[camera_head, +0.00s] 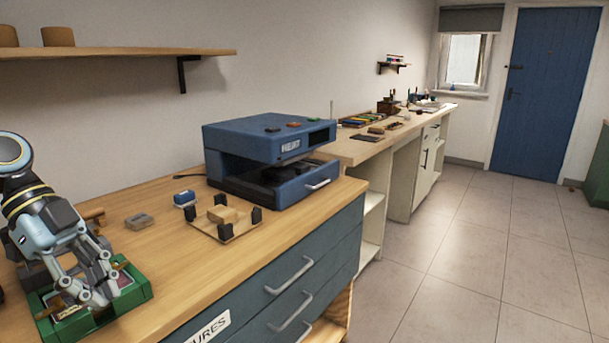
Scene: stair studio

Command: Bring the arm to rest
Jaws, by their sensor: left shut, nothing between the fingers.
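My left arm comes in from the left edge. Its gripper (88,294) is shut and empty, pointing down over a green tray (140,292) at the front left of the wooden bench. The gripper hides part of the tray and what lies in it. I cannot tell whether the fingers touch the tray. My right gripper is not in view.
A wooden fixture with dark corner posts (226,234), a blue-and-white block (184,199) and a grey block (139,221) lie beyond the tray. A blue machine (262,150) stands behind them. A wall shelf (120,53) hangs above. Tiled floor (460,260) is clear at right.

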